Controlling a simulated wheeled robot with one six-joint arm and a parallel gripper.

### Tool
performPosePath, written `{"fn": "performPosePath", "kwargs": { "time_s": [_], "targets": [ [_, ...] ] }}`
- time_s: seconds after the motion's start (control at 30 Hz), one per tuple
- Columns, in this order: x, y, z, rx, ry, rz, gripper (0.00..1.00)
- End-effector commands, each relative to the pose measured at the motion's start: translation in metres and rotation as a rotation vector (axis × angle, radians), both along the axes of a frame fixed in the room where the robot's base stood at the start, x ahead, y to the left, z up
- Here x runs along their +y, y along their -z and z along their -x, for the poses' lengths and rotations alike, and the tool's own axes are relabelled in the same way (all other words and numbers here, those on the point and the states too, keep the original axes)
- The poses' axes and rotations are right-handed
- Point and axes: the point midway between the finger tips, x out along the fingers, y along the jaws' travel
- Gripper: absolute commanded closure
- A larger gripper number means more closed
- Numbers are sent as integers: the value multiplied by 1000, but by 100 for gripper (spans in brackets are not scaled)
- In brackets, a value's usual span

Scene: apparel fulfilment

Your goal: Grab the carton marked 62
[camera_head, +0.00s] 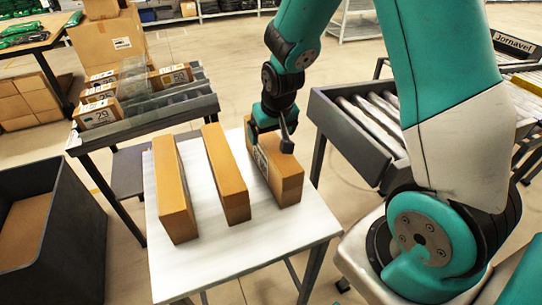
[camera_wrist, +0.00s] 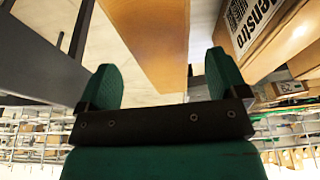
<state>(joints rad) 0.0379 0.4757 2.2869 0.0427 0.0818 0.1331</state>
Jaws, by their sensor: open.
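Three brown cartons stand on edge on a white table: a left one (camera_head: 173,190), a middle one (camera_head: 227,172) and a right one (camera_head: 284,178). I cannot read a 62 on any of them. My gripper (camera_head: 270,132) is low at the far end of the right carton and overlaps it in the head view. In the wrist view my gripper (camera_wrist: 163,78) is open, with a plain brown carton face (camera_wrist: 150,40) showing beyond and between its fingers. A carton with a printed label (camera_wrist: 262,28) lies right of the right finger. Contact is unclear.
A roller rack (camera_head: 150,112) at the left holds several labelled cartons, one marked 29 (camera_head: 98,113). A dark bin (camera_head: 50,235) stands at lower left. A roller conveyor (camera_head: 365,125) is right of the white table (camera_head: 245,245). The table's front is clear.

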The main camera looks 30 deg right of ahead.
Motion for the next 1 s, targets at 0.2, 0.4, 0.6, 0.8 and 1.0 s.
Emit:
{"fn": "performPosePath", "kwargs": {
  "time_s": [0.2, 0.4, 0.6, 0.8, 1.0],
  "targets": [
    [0, 23, -1, 6, 0, -1, 8],
    [0, 48, -8, 2, 0, 0, 8],
    [0, 52, -10, -1, 0, -1, 8],
    [0, 52, -9, 0, 0, -1, 31],
    [0, 52, -9, 0, 0, 0, 77]
  ]
}}
